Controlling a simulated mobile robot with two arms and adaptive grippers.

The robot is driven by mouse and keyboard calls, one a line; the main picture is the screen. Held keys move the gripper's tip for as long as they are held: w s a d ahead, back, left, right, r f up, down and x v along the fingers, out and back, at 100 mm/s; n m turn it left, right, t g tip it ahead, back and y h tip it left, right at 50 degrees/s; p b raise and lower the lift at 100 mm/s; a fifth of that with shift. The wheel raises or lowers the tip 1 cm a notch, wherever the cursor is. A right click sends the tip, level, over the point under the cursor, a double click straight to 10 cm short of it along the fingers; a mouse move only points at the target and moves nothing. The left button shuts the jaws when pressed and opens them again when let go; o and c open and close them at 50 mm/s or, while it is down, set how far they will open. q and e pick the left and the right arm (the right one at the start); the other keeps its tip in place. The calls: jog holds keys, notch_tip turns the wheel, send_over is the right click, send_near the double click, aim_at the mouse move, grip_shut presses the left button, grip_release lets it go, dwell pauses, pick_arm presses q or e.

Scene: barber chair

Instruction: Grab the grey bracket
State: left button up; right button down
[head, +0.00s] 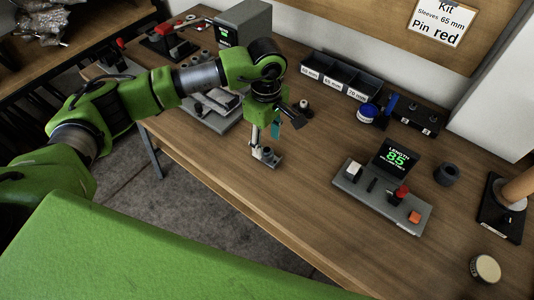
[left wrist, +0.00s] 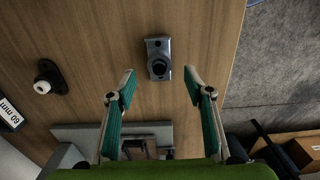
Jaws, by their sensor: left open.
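The grey bracket (head: 268,159) stands on the wooden table near its front edge, under my left gripper (head: 266,134) in the head view. In the left wrist view the bracket (left wrist: 158,50) shows as a small grey metal piece with a dark round part facing the camera. My left gripper (left wrist: 160,82) is open and points down, its teal-padded fingers spread either side of the bracket's line. The bracket appears just beyond the fingertips, and no contact shows. The gripper partly hides the bracket's upper part in the head view. My right gripper is not in view.
A grey fixture (head: 212,112) sits left of the gripper. Labelled dark bins (head: 340,76) line the back. A device with a display reading 85 (head: 395,160) stands on a grey base to the right. The table between bracket and that device is clear.

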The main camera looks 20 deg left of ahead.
aim_at(267, 149)
pick_arm(q)
notch_tip(267, 149, down, 4)
jog(key=shift+r+p, duration=0.15)
jog(key=shift+p, duration=0.7)
jog(key=shift+f, duration=0.6)
jog(key=shift+d, duration=0.1)
jog(key=c, duration=1.1)
jog(key=shift+c, duration=1)
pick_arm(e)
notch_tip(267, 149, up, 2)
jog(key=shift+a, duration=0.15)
pick_arm(q)
jog(key=shift+w+r, duration=0.1)
jog(key=shift+r, duration=0.05)
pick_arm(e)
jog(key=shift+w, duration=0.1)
